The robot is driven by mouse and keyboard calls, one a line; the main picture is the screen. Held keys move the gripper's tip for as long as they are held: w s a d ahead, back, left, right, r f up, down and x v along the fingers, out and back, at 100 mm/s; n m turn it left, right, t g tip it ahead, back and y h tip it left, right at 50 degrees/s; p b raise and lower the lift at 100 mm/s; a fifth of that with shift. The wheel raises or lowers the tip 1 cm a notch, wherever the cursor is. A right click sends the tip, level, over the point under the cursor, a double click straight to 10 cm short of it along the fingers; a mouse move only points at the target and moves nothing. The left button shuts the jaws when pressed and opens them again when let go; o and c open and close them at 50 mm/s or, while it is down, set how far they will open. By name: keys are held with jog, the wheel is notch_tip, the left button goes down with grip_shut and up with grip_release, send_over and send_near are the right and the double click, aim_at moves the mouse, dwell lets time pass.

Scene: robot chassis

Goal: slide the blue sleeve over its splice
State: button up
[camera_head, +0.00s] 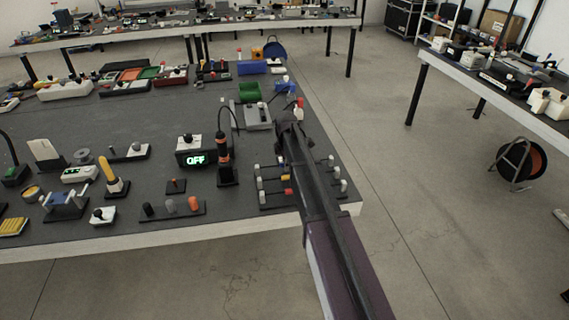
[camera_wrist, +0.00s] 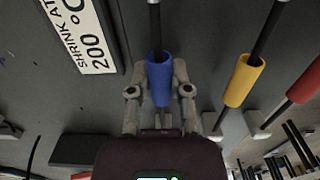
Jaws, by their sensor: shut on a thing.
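The blue sleeve (camera_wrist: 160,80) is in the wrist view, around a dark wire (camera_wrist: 154,20) that runs up out of its top end. My gripper (camera_wrist: 160,72) is shut on it, a finger on each side. I cannot make out the splice. To the right in the wrist view are a yellow sleeve (camera_wrist: 243,80) and a red sleeve (camera_wrist: 305,82) on their own wires. In the head view the yellow and red sleeves show left of my arm, on a small rack with grey posts (camera_head: 343,185); the blue sleeve is hidden.
A label reading "SHRINK AT 200 °C" (camera_wrist: 82,35) lies left of the sleeve. A black and orange tool (camera_head: 225,150) stands left of the rack, beside a box showing OFF (camera_head: 195,159). A peg strip (camera_head: 172,208) lies nearby. The table edge (camera_head: 355,208) is close right.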

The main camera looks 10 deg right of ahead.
jog(key=shift+d, duration=3.7)
